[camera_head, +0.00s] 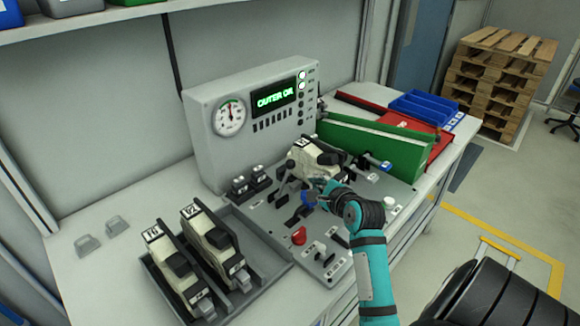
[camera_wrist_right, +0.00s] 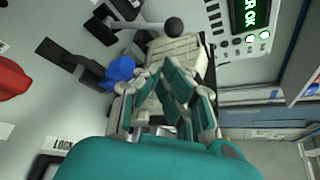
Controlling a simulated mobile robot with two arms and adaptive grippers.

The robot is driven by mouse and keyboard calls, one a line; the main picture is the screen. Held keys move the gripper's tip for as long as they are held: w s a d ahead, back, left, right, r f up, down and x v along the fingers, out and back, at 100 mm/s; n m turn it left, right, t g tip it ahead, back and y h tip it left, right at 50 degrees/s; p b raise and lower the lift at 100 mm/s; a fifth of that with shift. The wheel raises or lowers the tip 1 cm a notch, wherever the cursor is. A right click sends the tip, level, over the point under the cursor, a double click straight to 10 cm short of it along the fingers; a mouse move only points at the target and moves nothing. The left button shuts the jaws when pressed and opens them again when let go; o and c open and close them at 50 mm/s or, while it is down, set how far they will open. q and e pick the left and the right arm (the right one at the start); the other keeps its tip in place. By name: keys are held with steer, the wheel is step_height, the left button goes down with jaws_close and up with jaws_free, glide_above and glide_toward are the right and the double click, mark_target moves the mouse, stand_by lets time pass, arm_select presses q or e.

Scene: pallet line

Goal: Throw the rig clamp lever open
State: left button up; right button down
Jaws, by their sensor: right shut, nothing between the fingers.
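A lever with a grey arm and black ball knob (camera_wrist_right: 174,27) stands on the rig's base plate beside a cream block-shaped unit (camera_wrist_right: 178,58). In the head view the lever (camera_head: 281,182) leans up at the left of the cream unit (camera_head: 315,153). A blue part (camera_wrist_right: 121,71) and a black handle (camera_wrist_right: 70,62) sit near it; no label on the lever is readable. My right gripper (camera_head: 320,187) is shut and empty, over the plate in front of the cream unit. In the wrist view its fingers (camera_wrist_right: 168,75) overlap that unit, apart from the ball knob. My left gripper is out of view.
Behind stands a grey console (camera_head: 250,115) with a gauge and a display reading "OUTER OK". A red knob (camera_head: 299,236) is at the plate's front. A grey tray (camera_head: 273,271) with two similar units is left. A green bin (camera_head: 372,142) and red tray (camera_head: 436,150) stand at right.

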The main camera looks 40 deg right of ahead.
mark_target(284, 180)
steer(key=x, duration=0.4)
steer(key=shift+w+d, duration=0.2)
steer(key=shift+w, duration=0.15)
steer(key=x, duration=0.4)
steer(key=shift+w+f+p, duration=0.25)
steer(key=shift+w+p, duration=0.05)
steer(key=shift+w+d, duration=0.1)
steer(key=shift+w, duration=0.05)
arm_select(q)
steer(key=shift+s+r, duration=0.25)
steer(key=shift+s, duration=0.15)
arm_select(e)
steer(key=shift+r, duration=0.1)
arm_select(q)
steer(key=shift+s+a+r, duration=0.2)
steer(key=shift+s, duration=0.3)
arm_select(e)
steer(key=shift+a+r, duration=0.1)
steer(key=shift+a, duration=0.15)
